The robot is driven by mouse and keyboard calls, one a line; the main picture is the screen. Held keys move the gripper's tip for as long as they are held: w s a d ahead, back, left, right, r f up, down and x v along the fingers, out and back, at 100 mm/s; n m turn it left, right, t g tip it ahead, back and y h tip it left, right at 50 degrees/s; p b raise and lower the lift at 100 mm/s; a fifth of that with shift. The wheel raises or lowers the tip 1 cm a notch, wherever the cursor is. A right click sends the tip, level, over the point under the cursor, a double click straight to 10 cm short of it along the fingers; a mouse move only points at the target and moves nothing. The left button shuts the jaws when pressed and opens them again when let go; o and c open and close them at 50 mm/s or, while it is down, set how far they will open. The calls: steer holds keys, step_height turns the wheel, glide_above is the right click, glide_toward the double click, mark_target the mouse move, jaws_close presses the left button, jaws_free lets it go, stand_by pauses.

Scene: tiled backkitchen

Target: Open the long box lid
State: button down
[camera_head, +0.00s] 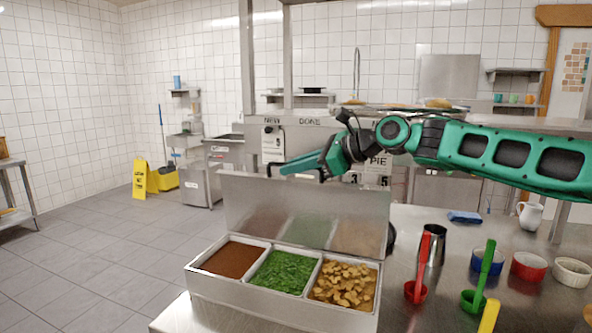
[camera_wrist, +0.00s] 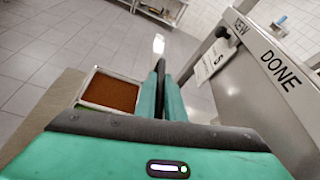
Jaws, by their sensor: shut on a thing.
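The long metal box (camera_head: 275,307) stands on the steel counter in the head view. Its three compartments show a brown filling, chopped green leaves and golden-brown chunks. The long box lid (camera_head: 300,212) stands raised, nearly upright, along the far side, with the fillings mirrored in it. My gripper (camera_head: 275,170) is at the lid's top edge, its green fingers pointing left along it. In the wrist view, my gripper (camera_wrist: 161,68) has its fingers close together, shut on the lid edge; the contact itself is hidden. The box's brown-filled compartment (camera_wrist: 108,92) shows left of the fingers.
Right of the box are a metal cup (camera_head: 432,248), red (camera_head: 418,288) and green (camera_head: 480,290) ladles, and several small bowls. A white jug (camera_head: 530,215) stands farther back. A shelf unit with paper tickets (camera_head: 272,140) is close behind my gripper. Open floor lies left.

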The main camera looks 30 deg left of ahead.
steer(key=shift+s+a, duration=0.1)
steer(key=shift+s, duration=0.15)
steer(key=c, duration=2.1)
jaws_free()
steer(key=shift+w, duration=0.1)
steer(key=v, duration=0.9)
steer(key=shift+w+d, duration=0.1)
steer(key=shift+d, duration=0.2)
steer(key=shift+d+r, duration=0.25)
steer(key=shift+d, duration=0.25)
